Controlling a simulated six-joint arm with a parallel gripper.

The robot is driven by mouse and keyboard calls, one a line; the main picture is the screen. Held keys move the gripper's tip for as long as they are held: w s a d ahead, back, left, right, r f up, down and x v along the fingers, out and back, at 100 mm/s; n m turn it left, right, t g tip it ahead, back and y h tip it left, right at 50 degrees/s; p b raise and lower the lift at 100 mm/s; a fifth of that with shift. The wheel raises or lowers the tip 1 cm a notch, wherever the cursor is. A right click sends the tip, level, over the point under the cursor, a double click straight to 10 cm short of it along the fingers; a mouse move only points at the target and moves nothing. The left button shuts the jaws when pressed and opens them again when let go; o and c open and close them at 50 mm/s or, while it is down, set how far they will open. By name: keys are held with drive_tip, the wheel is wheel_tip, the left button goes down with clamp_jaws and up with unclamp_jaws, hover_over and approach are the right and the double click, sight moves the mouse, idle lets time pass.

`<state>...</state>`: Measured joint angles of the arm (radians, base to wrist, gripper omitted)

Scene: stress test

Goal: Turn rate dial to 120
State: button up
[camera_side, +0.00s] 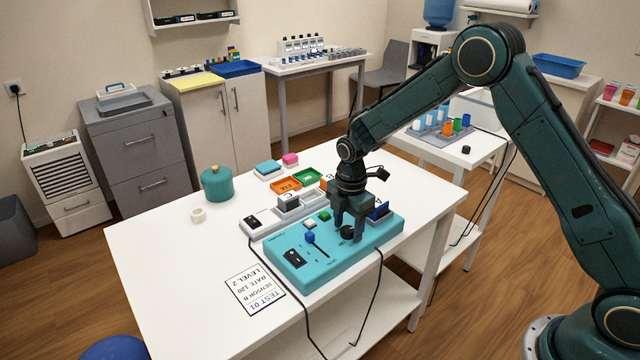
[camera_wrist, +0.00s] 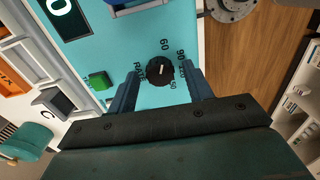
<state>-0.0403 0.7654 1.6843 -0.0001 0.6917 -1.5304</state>
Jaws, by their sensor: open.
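The black rate dial (camera_side: 346,232) sits on the teal control box (camera_side: 330,262) on the white table. In the wrist view the dial (camera_wrist: 159,72) has a short white pointer mark, with printed numbers including 60 and 90 around it. The mark's exact reading is too small to tell. My gripper (camera_side: 349,230) points down over the box. In the wrist view my gripper (camera_wrist: 160,74) is open, one finger on each side of the dial, with gaps visible. Whether the fingertips are level with the dial is unclear.
The box also carries a blue slider knob (camera_side: 309,237), a green button (camera_side: 324,216), a black switch (camera_side: 294,257) and a small screen (camera_side: 379,211). A grey sensor rack (camera_side: 262,222) stands behind. Black cables hang in front.

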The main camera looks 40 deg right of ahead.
drive_tip(key=shift+f, duration=0.1)
drive_tip(key=c, duration=1)
drive_tip(key=shift+m, duration=0.4)
drive_tip(key=m, duration=0.7)
drive_tip(key=shift+m, duration=0.4)
drive_tip(key=m, duration=0.4)
drive_tip(key=shift+m, duration=0.3)
drive_tip(key=m, duration=0.4)
drive_tip(key=shift+m, duration=0.3)
